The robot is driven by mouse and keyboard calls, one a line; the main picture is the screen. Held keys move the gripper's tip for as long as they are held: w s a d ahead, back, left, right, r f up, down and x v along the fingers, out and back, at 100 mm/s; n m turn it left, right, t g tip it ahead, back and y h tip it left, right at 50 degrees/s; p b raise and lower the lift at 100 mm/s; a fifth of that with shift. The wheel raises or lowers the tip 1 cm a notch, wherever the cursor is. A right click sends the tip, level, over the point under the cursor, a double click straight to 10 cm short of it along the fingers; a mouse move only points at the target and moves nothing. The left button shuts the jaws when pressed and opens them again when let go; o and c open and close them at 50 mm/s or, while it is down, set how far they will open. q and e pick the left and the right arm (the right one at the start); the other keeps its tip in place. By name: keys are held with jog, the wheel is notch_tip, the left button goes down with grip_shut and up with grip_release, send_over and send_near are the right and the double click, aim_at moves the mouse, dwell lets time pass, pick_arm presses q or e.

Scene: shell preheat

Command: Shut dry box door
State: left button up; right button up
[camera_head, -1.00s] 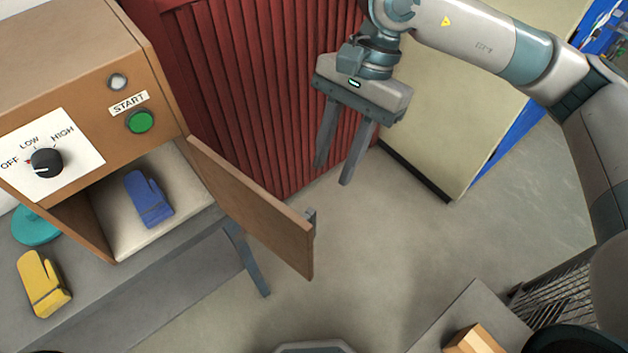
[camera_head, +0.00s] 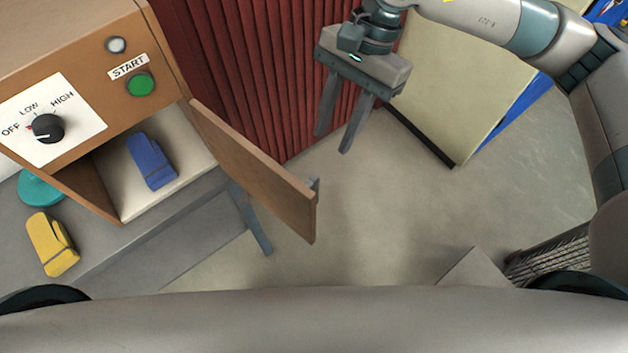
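The dry box (camera_head: 70,75) is a wooden cabinet at the left, with an OFF/LOW/HIGH knob (camera_head: 47,128) and a green START button (camera_head: 141,84). Its door (camera_head: 255,170) stands wide open, swung out to the right, with a grey handle (camera_head: 314,187) at its free edge. My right gripper (camera_head: 333,142) is open and empty. It hangs above the floor, up and to the right of the door, apart from it. My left gripper is not in view.
A red ribbed panel (camera_head: 270,60) stands behind the door and a pale cabinet (camera_head: 465,85) at the right. The floor between is clear.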

aim_at(314, 188)
jog(key=p+x, duration=0.5)
jog(key=x, duration=0.7)
jog(key=shift+s+a+f+p, duration=0.15)
jog(key=shift+s+f+p, duration=0.1)
jog(key=shift+p, duration=0.1)
jog(key=shift+x, duration=0.95)
jog(key=shift+w, duration=0.1)
grip_shut()
